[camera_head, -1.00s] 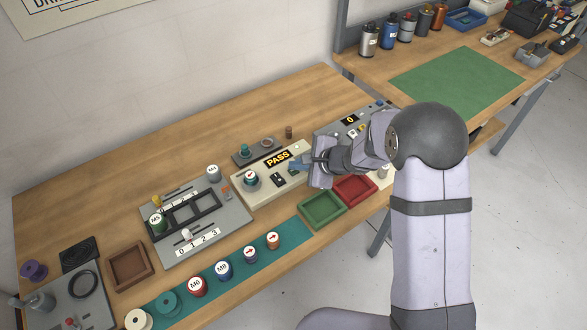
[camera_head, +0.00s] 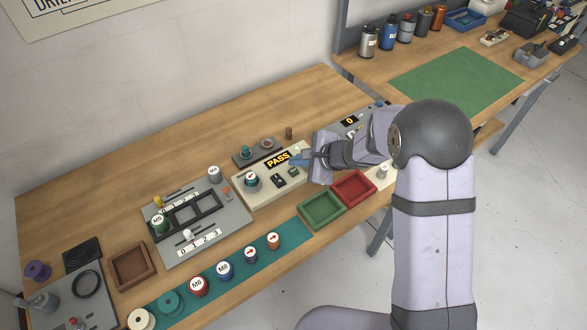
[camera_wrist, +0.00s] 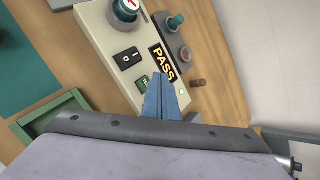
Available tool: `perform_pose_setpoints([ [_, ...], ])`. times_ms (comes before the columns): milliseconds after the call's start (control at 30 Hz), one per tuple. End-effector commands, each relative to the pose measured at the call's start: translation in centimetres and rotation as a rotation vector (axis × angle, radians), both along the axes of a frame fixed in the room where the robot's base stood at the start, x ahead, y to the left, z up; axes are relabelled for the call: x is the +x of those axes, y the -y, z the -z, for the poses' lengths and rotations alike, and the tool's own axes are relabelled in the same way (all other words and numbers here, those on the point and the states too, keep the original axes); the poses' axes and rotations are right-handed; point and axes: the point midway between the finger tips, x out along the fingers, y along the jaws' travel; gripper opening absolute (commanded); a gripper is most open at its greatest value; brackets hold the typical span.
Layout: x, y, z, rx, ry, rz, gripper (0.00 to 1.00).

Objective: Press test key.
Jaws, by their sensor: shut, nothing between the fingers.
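The cream test box (camera_head: 262,195) stands on the wooden bench, with a lit display reading PASS (camera_head: 278,160). In the wrist view the display (camera_wrist: 163,64) lies just beyond my fingertips. A teal-and-white capped piece (camera_wrist: 126,9) with a red mark stands in the box's socket. My gripper (camera_wrist: 157,76) is shut and empty, its blue fingers over the box close to the green key and display. I cannot tell whether the fingertips touch the box.
A green tray (camera_head: 322,224) and a red tray (camera_head: 372,201) lie in front of the box. A grey panel with slots (camera_head: 234,217) is to its left. Several capped pieces stand on a teal mat (camera_head: 292,235). The bench behind is clear (camera_head: 120,150).

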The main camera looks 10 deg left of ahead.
Motion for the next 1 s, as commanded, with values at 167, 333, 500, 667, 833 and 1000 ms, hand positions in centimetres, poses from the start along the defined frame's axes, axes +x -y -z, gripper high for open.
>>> perform_pose_setpoints([
  [167,0.0,0.0,-1.9,0.0,0.001,-0.001,0.0],
  [333,0.0,0.0,-3.4,0.0,0.001,-0.001,0.0],
  [500,0.0,0.0,-4.2,0.0,0.001,-0.001,0.0],
  [667,0.0,0.0,-4.2,-0.001,-0.001,0.0,0.0],
  [833,0.0,0.0,-4.1,0.0,-0.001,-0.001,0.0],
  [1000,0.0,0.0,-4.1,0.0,0.0,0.0,0.0],
])
